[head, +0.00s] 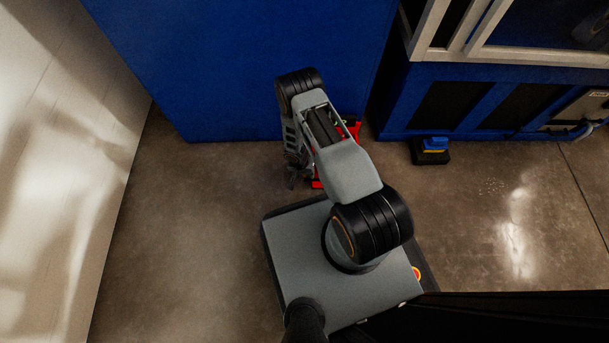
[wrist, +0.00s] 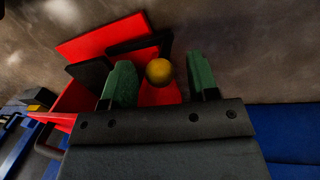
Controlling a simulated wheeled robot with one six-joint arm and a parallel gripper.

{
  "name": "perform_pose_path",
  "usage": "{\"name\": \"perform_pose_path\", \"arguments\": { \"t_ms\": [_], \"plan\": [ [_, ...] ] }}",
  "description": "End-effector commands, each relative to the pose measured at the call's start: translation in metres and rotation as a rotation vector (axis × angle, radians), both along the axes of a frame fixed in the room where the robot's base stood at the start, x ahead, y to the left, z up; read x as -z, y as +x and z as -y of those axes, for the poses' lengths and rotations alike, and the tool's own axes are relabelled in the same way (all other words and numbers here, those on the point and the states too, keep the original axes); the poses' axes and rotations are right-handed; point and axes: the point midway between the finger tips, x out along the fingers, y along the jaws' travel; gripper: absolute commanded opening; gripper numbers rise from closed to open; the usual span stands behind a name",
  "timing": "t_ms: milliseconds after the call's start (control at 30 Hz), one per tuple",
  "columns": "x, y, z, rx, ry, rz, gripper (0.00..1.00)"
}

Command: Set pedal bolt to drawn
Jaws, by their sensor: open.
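The pedal unit is a red body (wrist: 100,42) with black plates, low on the floor in the wrist view. A round yellow knob (wrist: 159,71), likely the bolt's end, shows in front of it. My gripper (wrist: 161,84) is open, with one green-padded finger on each side of the knob. A gap shows between the knob and both pads; its depth relative to the fingertips is hard to tell. In the head view my arm covers most of the red unit (head: 317,184), and my gripper (head: 292,174) is small and dark beside it.
A tall blue panel (head: 240,65) stands just behind the red unit. A small black and blue block (head: 430,151) with some yellow lies on the floor to the right, by a blue-framed machine (head: 470,90). A pale wall (head: 55,150) is at left. Concrete floor (head: 190,230) is clear on the left.

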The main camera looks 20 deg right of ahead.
Motion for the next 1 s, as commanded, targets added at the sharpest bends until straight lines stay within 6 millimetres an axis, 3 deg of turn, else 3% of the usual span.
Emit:
{"name": "perform_pose_path", "arguments": {
  "t_ms": [433, 1000],
  "plan": [
    [0.0068, -0.0008, 0.0012, 0.001, 0.0, 0.0, 0.54],
    [0.0066, -0.0007, 0.0012, 0.001, 0.0, 0.0, 0.0]
  ]
}}
